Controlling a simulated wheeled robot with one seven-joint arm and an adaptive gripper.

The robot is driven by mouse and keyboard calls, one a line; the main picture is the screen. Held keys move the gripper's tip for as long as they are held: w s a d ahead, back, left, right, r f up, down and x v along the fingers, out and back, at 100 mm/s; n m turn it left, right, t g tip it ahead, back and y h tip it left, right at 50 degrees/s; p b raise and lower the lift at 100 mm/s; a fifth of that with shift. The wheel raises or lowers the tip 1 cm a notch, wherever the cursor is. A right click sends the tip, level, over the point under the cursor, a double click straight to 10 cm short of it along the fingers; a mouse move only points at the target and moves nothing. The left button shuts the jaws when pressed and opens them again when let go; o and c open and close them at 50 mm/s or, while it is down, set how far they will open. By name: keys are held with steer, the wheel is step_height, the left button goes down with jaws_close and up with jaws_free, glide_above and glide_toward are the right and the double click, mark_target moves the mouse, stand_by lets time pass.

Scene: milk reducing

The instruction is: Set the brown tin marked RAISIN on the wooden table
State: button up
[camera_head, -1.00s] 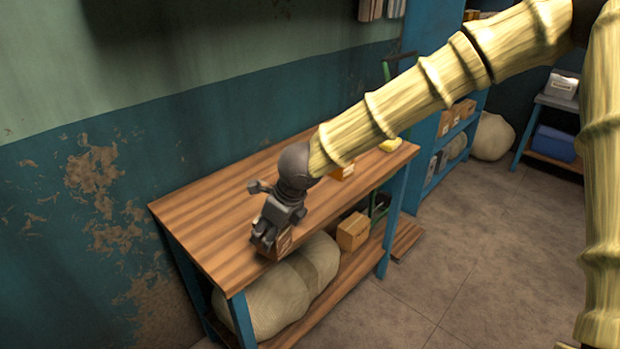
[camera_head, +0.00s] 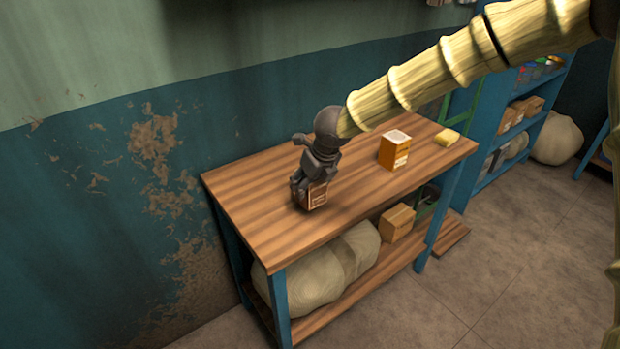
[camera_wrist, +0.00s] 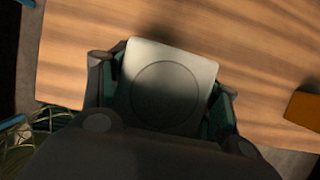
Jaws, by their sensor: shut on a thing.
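The brown tin (camera_head: 316,195) is in my gripper (camera_head: 308,188), over the wooden table (camera_head: 265,225) and in from its front edge. It is upright or nearly so. Its label is too small to read. In the wrist view the tin's square, pale grey lid (camera_wrist: 165,88) with a round ring sits between the two fingers, with the wood grain of the table (camera_wrist: 255,60) behind it. The tin's base is low at the tabletop; I cannot tell whether it touches. My gripper is shut on the tin.
An orange box with a white top (camera_head: 394,152) stands to the right on the table, with a yellow block (camera_head: 447,137) beyond it. Pale sacks (camera_head: 320,272) and a cardboard box (camera_head: 397,222) lie on the lower shelf. The table's left part is clear.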

steer(key=w, duration=0.2)
steer(key=w+p, duration=0.1)
steer(key=w, duration=0.2)
steer(key=shift+w+a+f, duration=0.15)
steer(key=shift+a+f, duration=0.05)
steer(key=shift+f+p, duration=0.35)
steer(key=shift+f, duration=1.45)
steer(key=o, duration=1.3)
steer(key=shift+f, duration=0.1)
steer(key=b+v, duration=0.1)
steer(key=v, duration=1.1)
